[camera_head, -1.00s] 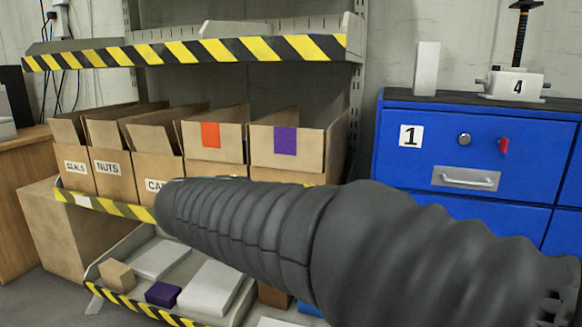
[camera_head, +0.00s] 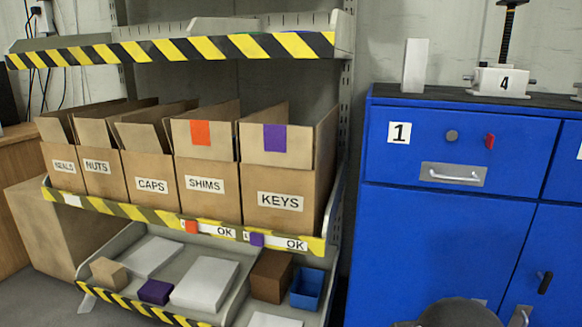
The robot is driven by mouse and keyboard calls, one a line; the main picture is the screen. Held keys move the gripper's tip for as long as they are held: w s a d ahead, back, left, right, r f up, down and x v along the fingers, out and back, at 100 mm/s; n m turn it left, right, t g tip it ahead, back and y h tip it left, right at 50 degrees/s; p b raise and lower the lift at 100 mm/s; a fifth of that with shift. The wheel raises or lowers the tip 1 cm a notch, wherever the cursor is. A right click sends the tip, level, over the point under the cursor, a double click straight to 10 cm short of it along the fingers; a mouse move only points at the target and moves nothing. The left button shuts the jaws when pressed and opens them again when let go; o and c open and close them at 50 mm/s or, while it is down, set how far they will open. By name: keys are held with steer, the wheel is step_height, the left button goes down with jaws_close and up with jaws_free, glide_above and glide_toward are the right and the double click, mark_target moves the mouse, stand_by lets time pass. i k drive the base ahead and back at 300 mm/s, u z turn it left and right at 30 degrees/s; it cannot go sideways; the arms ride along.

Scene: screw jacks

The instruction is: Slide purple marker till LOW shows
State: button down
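The purple marker (camera_head: 256,239) sits on the yellow-black shelf edge below the KEYS box (camera_head: 282,185). A label reading OK (camera_head: 295,244) shows to its right, and a sliver of a white label, perhaps with a letter, shows at its left. The word LOW cannot be read there. My gripper is out of view; only a dark rounded part of my arm shows at the bottom right, well apart from the marker.
An orange marker (camera_head: 191,227) with its own OK label sits left on the same edge. A purple block (camera_head: 155,291), a brown box (camera_head: 271,277) and a blue bin (camera_head: 307,289) lie on the lower shelf. A blue cabinet (camera_head: 450,230) stands to the right.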

mark_target(256, 239)
steer(key=z, duration=2.45)
steer(key=k, duration=1.9)
steer(key=u, duration=2.4)
